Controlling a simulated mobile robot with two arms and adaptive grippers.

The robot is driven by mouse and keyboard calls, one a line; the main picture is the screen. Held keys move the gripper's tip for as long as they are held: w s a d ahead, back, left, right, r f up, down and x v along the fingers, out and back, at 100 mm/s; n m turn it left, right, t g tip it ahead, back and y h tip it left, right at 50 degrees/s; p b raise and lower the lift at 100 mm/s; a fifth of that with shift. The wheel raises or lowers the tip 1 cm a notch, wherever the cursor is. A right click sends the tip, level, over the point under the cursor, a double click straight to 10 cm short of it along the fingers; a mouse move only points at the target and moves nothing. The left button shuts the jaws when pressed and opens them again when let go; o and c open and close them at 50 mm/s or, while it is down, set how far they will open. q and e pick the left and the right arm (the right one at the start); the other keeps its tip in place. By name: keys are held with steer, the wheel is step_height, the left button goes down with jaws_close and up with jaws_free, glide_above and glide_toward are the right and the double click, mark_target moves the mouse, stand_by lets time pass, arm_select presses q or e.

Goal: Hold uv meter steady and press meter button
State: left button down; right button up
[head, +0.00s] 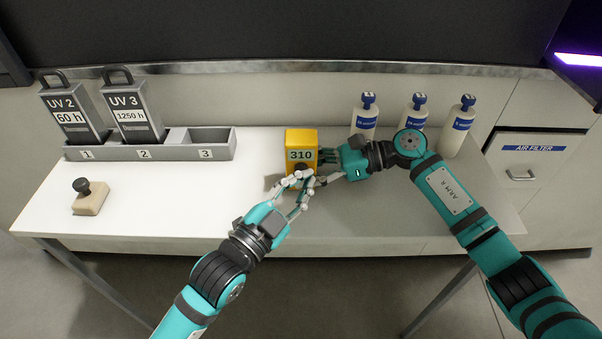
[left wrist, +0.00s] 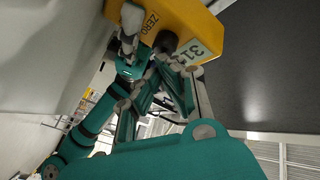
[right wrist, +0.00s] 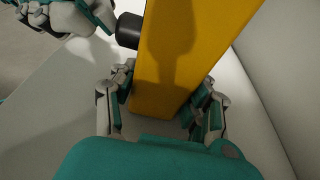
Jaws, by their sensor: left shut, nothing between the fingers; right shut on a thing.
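The UV meter is a yellow box (head: 302,138) in the middle of the table, upright, its display reading 310. A dark round button (left wrist: 165,42) sits on its front, beside the label ZERO; it also shows in the right wrist view (right wrist: 130,30). My right gripper (head: 326,156) is shut on the meter from the right, with a finger on either side in the right wrist view. My left gripper (head: 302,180) is shut and empty, its fingertips right at the button. Whether they touch it I cannot tell. The fingers partly hide the meter's lower front.
A grey rack (head: 188,152) holds lamp units UV 2 (head: 72,112) and UV 3 (head: 132,112); slot 3 is empty. Three white bottles (head: 457,132) stand behind my right arm.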

arm_select(q)
steer(key=shift+w, duration=0.65)
stand_by(0.3)
steer(key=shift+s, duration=1.4)
steer(key=shift+s, duration=2.55)
arm_select(e)
steer(key=o, duration=0.9)
steer(key=shift+o, duration=0.2)
